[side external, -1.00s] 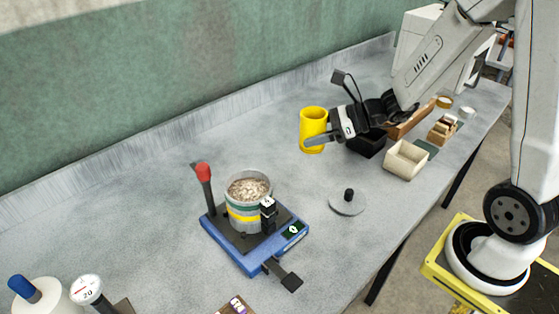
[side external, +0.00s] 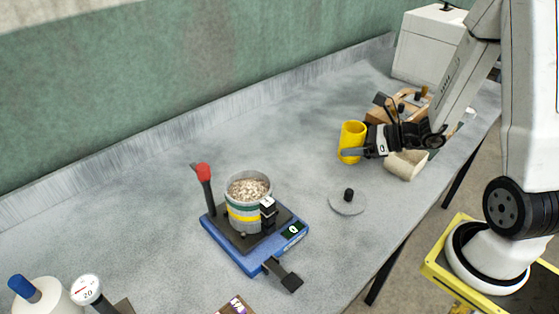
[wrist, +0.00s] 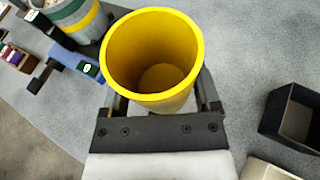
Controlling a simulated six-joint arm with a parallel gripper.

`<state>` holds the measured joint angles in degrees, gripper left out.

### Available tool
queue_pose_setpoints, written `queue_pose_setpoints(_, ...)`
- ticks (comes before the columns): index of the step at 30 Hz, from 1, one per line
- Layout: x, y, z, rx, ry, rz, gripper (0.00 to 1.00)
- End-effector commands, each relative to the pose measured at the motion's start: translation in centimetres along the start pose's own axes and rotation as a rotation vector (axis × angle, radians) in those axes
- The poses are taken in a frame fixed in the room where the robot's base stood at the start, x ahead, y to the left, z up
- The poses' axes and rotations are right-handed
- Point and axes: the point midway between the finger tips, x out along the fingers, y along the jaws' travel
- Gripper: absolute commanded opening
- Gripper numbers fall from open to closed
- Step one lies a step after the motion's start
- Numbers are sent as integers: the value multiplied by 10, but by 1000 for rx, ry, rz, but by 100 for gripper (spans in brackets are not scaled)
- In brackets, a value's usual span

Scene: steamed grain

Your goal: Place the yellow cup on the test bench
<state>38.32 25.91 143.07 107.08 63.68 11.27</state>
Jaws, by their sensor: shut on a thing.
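The yellow cup (side external: 350,142) is upright, and my gripper (side external: 364,146) is shut on it. In the wrist view the yellow cup (wrist: 153,60) sits between the fingers of my gripper (wrist: 160,100), and its inside looks empty. The grey test bench (side external: 150,190) runs under the cup. I cannot tell for sure whether the cup's base touches the bench or is a little above it.
A blue device (side external: 262,258) holds a striped pot of grain (side external: 246,210) at the centre. A grey lid (side external: 347,204) with a black knob lies right of it. A cream box (side external: 405,165) is near my gripper. A black box (wrist: 294,116) shows in the wrist view. The bench's left-back area is clear.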

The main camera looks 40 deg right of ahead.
Motion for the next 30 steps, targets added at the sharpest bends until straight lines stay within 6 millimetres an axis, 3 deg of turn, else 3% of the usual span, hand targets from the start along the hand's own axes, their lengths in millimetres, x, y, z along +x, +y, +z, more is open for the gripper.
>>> queue_pose_setpoints(19, 80, -56, -11, -1, 1, 2, 0)
queue_pose_setpoints(30, 115, -75, -38, 0, 1, 2, 0)
